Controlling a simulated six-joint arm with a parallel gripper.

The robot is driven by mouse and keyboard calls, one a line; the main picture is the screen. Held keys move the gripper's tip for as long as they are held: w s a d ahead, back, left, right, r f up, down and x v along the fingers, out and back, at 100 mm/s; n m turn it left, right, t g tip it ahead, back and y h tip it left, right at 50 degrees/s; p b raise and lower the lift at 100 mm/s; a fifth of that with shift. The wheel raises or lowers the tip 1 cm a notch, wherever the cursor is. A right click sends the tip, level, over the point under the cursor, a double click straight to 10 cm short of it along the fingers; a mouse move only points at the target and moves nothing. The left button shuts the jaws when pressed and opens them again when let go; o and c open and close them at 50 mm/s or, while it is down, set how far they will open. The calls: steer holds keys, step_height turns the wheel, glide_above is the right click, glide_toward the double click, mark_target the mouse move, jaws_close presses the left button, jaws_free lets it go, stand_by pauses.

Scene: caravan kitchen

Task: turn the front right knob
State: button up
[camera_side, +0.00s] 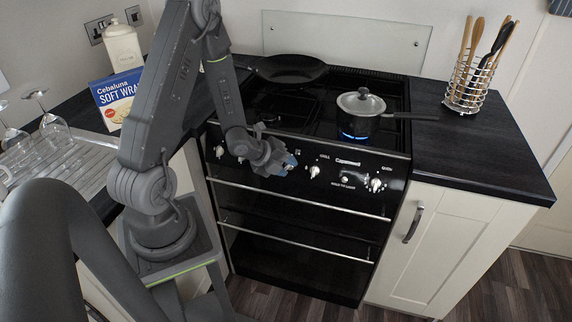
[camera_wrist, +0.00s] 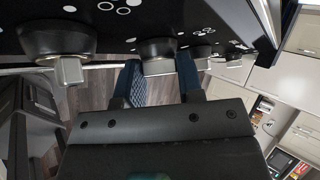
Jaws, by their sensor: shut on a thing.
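My gripper (camera_side: 288,163) is at the black cooker's front control panel (camera_side: 339,167), on a silver knob left of the middle of the panel. In the wrist view, the blue-padded fingers (camera_wrist: 160,80) are shut on a knob (camera_wrist: 157,66) with a black round base, one finger on each side of its silver grip. Other knobs show in the side view to the right, one close by (camera_side: 314,171) and one farther along (camera_side: 376,184). Markings are too small to tell which burner the held knob serves. A blue flame (camera_side: 352,136) burns under the lidded saucepan (camera_side: 361,107).
A dark frying pan (camera_side: 291,69) sits at the back left of the hob. The saucepan's handle (camera_side: 412,117) sticks out right. A utensil holder (camera_side: 466,86) stands on the right worktop. A rail (camera_side: 300,199) runs below the knobs. Another knob (camera_wrist: 67,65) is beside my gripper.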

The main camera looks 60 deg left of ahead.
steer(key=shift+s+f+n+t, duration=0.1)
steer(key=shift+f+n+t, duration=0.1)
steer(key=shift+n+t, duration=1.4)
steer(key=o, duration=0.9)
steer(key=v, duration=0.7)
steer(key=shift+s+a+r, duration=0.1)
steer(key=shift+s+r, duration=0.05)
steer(key=shift+s, duration=0.1)
